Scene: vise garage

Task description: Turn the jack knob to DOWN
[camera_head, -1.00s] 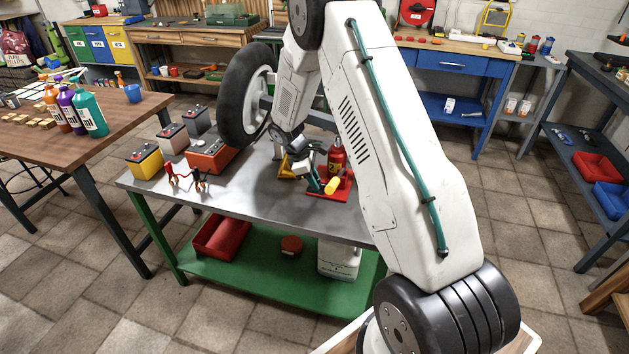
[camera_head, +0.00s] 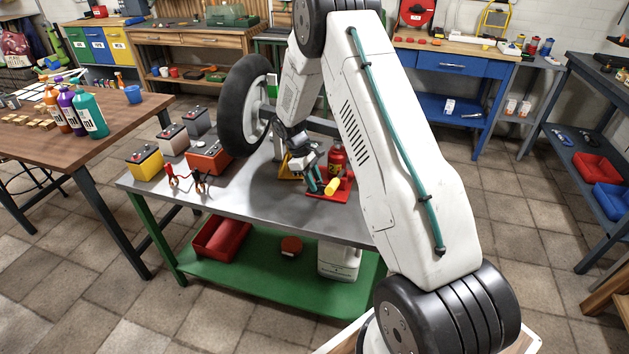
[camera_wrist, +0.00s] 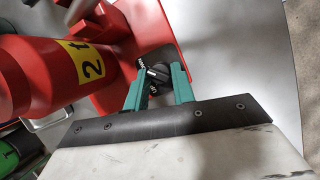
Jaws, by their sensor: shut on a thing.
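The red jack (camera_head: 337,160) stands on a red base on the metal-topped bench and carries a yellow "2 t" label. In the wrist view the jack body (camera_wrist: 40,75) fills the left side. The small black knob (camera_wrist: 157,75) sits low on the red base, with white lettering beside it, partly hidden. My gripper (camera_wrist: 158,82) has its two teal fingers on either side of the knob and is shut on it. My gripper (camera_head: 318,179) also shows beside the jack in the head view. Which way the knob points is not clear.
Several batteries (camera_head: 172,139) and red and black clamps (camera_head: 186,180) are on the left of the bench (camera_head: 250,205). Bare metal lies in front of the jack. A table with bottles (camera_head: 90,115) stands at the left.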

